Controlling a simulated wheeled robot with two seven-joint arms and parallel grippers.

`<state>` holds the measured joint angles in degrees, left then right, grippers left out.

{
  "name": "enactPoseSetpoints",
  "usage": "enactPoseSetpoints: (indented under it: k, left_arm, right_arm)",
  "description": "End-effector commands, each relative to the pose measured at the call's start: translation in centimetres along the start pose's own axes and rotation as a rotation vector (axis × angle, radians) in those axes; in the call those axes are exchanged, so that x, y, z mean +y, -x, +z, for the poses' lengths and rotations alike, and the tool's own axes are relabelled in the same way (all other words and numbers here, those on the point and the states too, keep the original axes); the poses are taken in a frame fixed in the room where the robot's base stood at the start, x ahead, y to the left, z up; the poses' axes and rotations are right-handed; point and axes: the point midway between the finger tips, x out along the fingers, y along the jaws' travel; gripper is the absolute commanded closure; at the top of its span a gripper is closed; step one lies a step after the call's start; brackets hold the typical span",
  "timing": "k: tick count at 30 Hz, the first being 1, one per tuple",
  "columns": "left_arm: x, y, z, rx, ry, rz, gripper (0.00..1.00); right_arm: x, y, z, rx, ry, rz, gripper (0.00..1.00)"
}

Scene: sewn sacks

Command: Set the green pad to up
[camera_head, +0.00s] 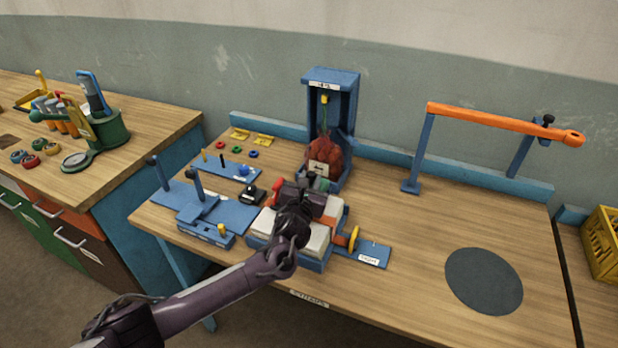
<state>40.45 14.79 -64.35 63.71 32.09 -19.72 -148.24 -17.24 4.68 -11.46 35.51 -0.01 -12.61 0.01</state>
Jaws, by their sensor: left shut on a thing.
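My left arm comes in from the bottom left. Its dark gripper (314,184) is over a low fixture with pale blocks (311,239) on the table. A small green piece, seemingly the green pad (325,186), shows at its fingertips. The gripper is shut on it as far as I can see; the gripper body hides most of the pad and its mount. A red-brown sack (324,158) with a white label hangs in a tall blue stand (345,113) just behind. My right gripper is not in view.
A blue plate with dark-knobbed posts (238,216) lies left of the gripper. An orange bar (490,121) spans the back right. The table around the dark round mat (483,280) is clear.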

Motion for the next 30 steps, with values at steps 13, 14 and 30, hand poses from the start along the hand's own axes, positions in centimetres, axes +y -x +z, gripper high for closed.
enactPoseSetpoints:
  k: [13,14,30]
  left_arm:
    - [0.1,-1.8,2.3,0.311,-0.066,-0.059,1.00]
    - [0.1,-1.9,2.3,0.331,-0.070,-0.063,1.00]
    - [-0.1,-3.1,2.4,0.510,-0.104,-0.098,1.00]
  right_arm:
    - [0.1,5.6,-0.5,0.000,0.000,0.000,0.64]
    - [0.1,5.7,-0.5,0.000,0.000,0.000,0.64]
    - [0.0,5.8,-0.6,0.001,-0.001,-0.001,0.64]
